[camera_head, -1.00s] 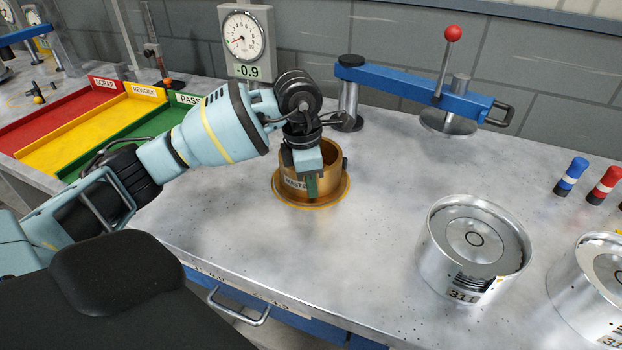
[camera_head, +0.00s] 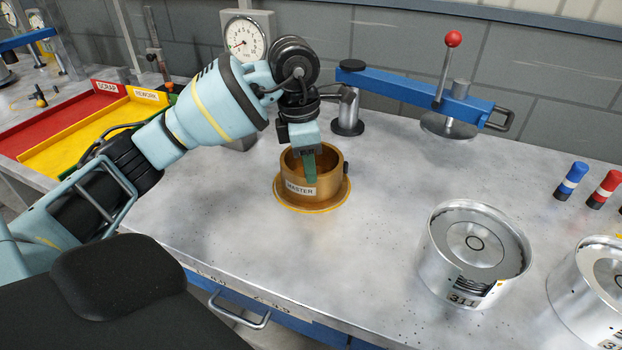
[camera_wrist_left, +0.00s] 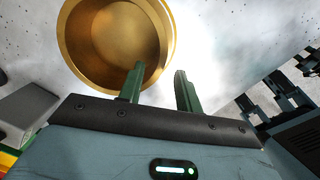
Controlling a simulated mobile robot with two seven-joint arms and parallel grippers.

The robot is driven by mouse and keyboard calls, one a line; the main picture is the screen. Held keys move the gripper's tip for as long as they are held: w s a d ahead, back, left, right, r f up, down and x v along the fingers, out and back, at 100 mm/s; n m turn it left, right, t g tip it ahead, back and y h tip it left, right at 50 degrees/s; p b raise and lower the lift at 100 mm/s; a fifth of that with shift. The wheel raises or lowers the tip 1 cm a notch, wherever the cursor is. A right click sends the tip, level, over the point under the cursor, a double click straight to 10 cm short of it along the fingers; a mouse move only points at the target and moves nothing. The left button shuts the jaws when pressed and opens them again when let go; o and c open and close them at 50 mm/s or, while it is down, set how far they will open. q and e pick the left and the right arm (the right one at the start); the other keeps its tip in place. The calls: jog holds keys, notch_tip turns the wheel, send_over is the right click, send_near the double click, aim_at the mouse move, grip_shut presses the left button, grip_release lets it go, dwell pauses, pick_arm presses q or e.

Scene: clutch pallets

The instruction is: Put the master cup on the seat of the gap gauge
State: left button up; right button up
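The master cup (camera_head: 326,186) is a brass-coloured cup labelled MASTER. It stands upright with a yellow-edged ring at its base on the bench. My left gripper (camera_head: 309,165) is just above its near rim, with a green finger in front of the cup's opening. In the left wrist view, the fingers (camera_wrist_left: 160,85) are apart with nothing clamped between them. One overlaps the cup (camera_wrist_left: 110,75) and the other is beside it. The gap gauge appears to be the blue-armed fixture (camera_head: 415,88) with a round grey disc (camera_head: 447,125) below; which part is its seat is unclear.
A dial gauge (camera_head: 244,36) stands behind my left arm. Silver housings (camera_head: 475,250) stand at the right, near blue (camera_head: 570,178) and red (camera_head: 604,188) plugs. Red (camera_head: 65,112) and yellow (camera_head: 90,130) trays lie at the left.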

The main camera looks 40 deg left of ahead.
pick_arm(q)
jog(key=r, duration=0.6)
jog(key=shift+s+a, duration=0.25)
dwell(1.1)
